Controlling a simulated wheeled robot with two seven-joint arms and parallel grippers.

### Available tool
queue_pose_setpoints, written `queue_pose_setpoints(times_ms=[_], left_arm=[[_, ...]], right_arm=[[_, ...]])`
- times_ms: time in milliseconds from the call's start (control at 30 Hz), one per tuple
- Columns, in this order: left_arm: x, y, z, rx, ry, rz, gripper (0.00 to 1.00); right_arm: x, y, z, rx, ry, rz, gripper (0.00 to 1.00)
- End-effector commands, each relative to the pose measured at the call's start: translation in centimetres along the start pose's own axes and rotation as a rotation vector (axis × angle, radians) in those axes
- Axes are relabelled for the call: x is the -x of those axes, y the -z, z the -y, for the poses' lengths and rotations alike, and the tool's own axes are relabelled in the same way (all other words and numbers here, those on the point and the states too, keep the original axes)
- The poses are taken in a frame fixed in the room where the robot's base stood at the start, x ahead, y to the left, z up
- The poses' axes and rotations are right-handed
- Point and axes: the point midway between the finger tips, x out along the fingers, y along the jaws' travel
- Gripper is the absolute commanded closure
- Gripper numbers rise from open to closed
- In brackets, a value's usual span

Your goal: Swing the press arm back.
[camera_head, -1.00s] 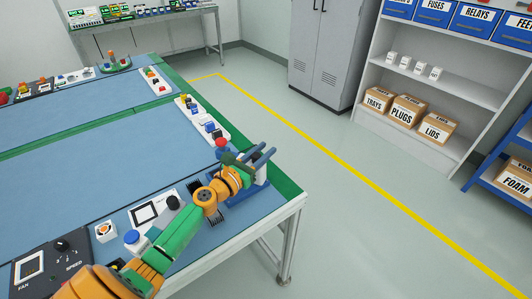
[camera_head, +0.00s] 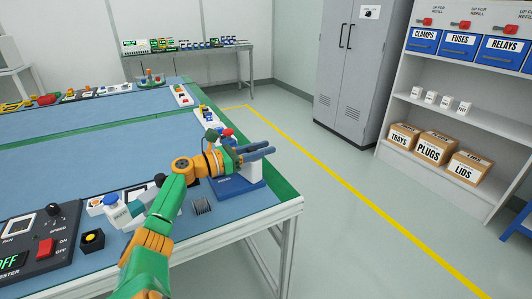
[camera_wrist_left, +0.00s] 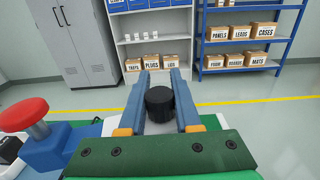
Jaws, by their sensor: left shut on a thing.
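My left gripper (camera_head: 262,151) is at the near right corner of the table, above a blue press base (camera_head: 237,186). In the left wrist view its two blue fingers (camera_wrist_left: 160,80) are on either side of a black ribbed knob (camera_wrist_left: 160,103), and the gripper is shut on it. My gripper and forearm hide most of the press arm in the head view, so its angle cannot be told. A red round knob (camera_wrist_left: 25,113) on a blue block (camera_wrist_left: 48,148) stands left of the fingers in the left wrist view. My right gripper is not in view.
A fan tester panel (camera_head: 38,240) and a yellow-and-black button box (camera_head: 92,240) are at the near left. A white strip with coloured parts (camera_head: 208,117) lies behind the press.

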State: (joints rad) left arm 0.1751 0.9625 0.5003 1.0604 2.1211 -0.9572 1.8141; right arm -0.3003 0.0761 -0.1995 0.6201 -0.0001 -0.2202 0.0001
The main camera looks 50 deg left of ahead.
Motion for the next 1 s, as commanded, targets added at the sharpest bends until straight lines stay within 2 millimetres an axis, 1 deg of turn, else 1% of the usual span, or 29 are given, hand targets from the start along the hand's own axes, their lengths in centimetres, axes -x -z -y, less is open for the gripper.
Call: queue_pose_setpoints(times_ms=[33,67,100,133,167,433,533,567,667,767,933,1000], left_arm=[[0.0,0.2,0.1,0.002,0.002,-0.004,1.0],[0.0,0.2,0.1,0.002,0.002,-0.004,0.63],[0.0,0.2,0.1,0.002,0.002,-0.004,0.52],[0.0,0.1,0.1,0.002,0.002,-0.004,0.44],[0.0,0.1,0.1,0.002,0.001,-0.003,0.38],[0.0,0.0,0.0,0.0,0.0,-0.001,0.38],[0.0,-0.7,0.0,-0.001,0.0,-0.001,0.38],[0.0,-1.1,0.0,-0.002,0.0,-0.002,0.38],[-0.1,-3.4,0.1,-0.003,0.002,-0.002,0.38],[0.8,-5.2,1.5,-0.003,0.006,-0.008,0.38],[2.7,-9.7,4.6,-0.005,0.003,-0.006,0.38],[3.6,-10.2,6.1,0.0,0.002,-0.006,0.38]], right_arm=[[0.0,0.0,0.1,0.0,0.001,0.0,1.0],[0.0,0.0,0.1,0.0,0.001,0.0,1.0],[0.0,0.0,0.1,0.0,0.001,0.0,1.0],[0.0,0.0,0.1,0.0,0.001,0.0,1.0],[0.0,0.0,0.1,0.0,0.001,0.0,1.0],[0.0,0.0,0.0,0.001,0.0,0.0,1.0],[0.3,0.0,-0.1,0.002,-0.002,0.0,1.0],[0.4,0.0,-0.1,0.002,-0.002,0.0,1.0],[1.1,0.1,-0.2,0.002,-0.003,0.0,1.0],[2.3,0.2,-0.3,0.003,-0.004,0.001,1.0],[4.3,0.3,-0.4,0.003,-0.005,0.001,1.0],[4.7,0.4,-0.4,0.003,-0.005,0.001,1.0]])
